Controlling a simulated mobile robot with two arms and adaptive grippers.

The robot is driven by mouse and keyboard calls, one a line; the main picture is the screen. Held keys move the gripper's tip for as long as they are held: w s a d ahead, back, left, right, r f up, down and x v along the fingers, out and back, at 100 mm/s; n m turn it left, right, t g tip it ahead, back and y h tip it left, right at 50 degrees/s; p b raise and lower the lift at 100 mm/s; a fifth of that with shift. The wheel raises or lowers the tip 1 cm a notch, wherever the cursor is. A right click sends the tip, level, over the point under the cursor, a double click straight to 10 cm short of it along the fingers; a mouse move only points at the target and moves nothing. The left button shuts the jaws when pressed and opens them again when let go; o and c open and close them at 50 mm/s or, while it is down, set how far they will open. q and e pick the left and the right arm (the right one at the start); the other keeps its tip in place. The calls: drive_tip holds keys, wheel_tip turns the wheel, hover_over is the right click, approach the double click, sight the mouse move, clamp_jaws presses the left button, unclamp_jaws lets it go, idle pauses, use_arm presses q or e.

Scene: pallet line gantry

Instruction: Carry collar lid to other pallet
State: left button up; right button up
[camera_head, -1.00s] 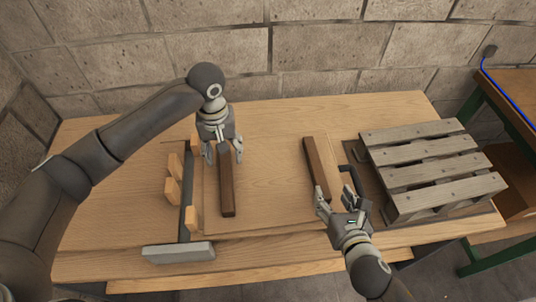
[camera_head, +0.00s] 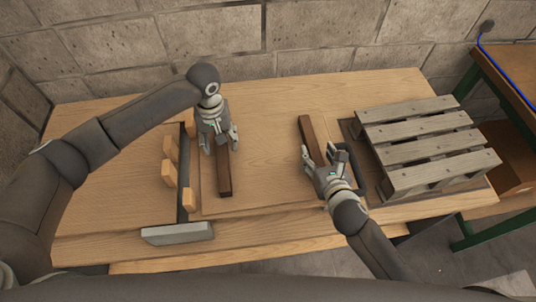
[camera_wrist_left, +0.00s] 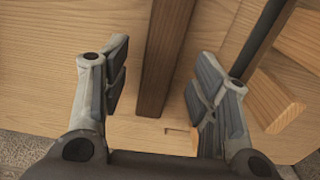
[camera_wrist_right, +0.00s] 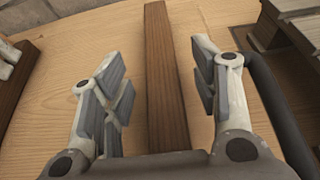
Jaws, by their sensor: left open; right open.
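The collar lid (camera_head: 265,165) is a flat light-wood panel lying on the table, with two dark wooden bars on top. My left gripper (camera_head: 219,143) is open above the far part of the left bar (camera_head: 224,177). In the left wrist view this bar (camera_wrist_left: 165,55) runs between the spread fingers. My right gripper (camera_head: 319,160) is open over the right bar (camera_head: 308,132). In the right wrist view that bar (camera_wrist_right: 162,60) runs between the open fingers. I cannot tell whether any finger touches a bar. The slatted grey pallet (camera_head: 425,140) stands at the right.
A dark rail with a grey metal foot (camera_head: 177,233) and several light wooden blocks (camera_head: 170,173) lie left of the lid. A dark handle-shaped bar (camera_head: 354,165) stands between lid and pallet. A green-legged table (camera_head: 505,90) is at the far right.

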sight(221, 147)
use_arm(q)
drive_tip(key=shift+w+f, duration=0.1)
drive_tip(key=shift+f, duration=1.7)
use_arm(e)
drive_tip(key=shift+x, duration=1.85)
use_arm(q)
drive_tip(key=shift+c, duration=0.3)
use_arm(e)
drive_tip(key=shift+s, duration=0.1)
drive_tip(key=shift+c, duration=0.3)
use_arm(q)
clamp_jaws()
use_arm(e)
clamp_jaws()
use_arm(q)
drive_tip(key=shift+r, duration=0.1)
use_arm(e)
drive_tip(key=shift+r, duration=0.1)
